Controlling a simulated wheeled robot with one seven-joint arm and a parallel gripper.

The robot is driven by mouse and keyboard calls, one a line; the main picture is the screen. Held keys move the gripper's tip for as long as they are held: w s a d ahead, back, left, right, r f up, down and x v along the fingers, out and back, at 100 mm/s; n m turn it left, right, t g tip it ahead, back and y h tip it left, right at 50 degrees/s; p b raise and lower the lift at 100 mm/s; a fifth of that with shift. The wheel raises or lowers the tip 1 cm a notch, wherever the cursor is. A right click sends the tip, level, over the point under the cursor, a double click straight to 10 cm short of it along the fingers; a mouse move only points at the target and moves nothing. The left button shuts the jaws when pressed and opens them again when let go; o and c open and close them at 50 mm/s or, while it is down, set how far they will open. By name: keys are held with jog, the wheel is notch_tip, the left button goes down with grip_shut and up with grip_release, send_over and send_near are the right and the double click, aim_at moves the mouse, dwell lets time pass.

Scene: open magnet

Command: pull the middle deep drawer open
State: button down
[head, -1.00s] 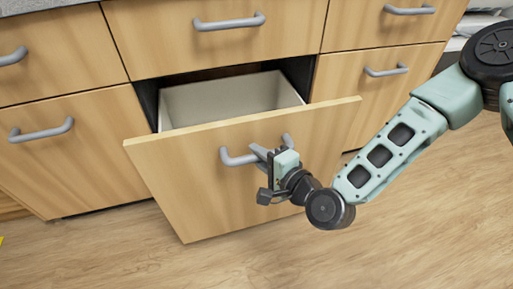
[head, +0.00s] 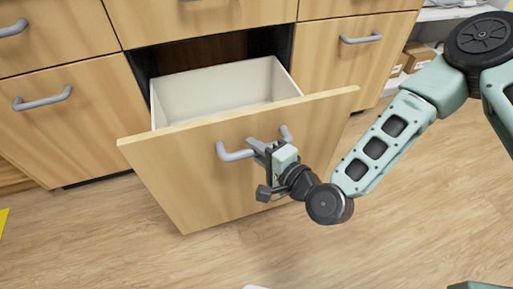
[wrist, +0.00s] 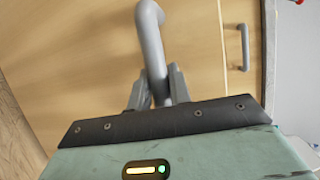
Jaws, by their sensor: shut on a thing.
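The middle deep drawer (head: 190,185) stands well out of the cabinet in the head view, with its wooden front and part of its white inside (head: 215,92) showing. The inside that I can see looks empty. Its grey bar handle (head: 236,154) is on the front. My gripper (head: 268,150) is shut on this handle near its middle. In the wrist view the handle (wrist: 151,40) runs down between the two fingers of my gripper (wrist: 157,88). Part of the handle is hidden behind my gripper in the head view.
A closed cabinet front with a grey handle (head: 42,99) is on the left. Another closed front with a handle (head: 361,39) is on the right. Boxes (head: 418,55) sit on a shelf at the upper right. The wooden floor (head: 400,220) in front is clear.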

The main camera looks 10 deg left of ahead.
jog(key=c, duration=1.3)
grip_release()
jog(key=shift+d, duration=0.1)
jog(key=p+v, duration=0.9)
jog(key=v, duration=0.8)
jog(key=shift+s, duration=0.15)
jog(key=shift+r, duration=0.15)
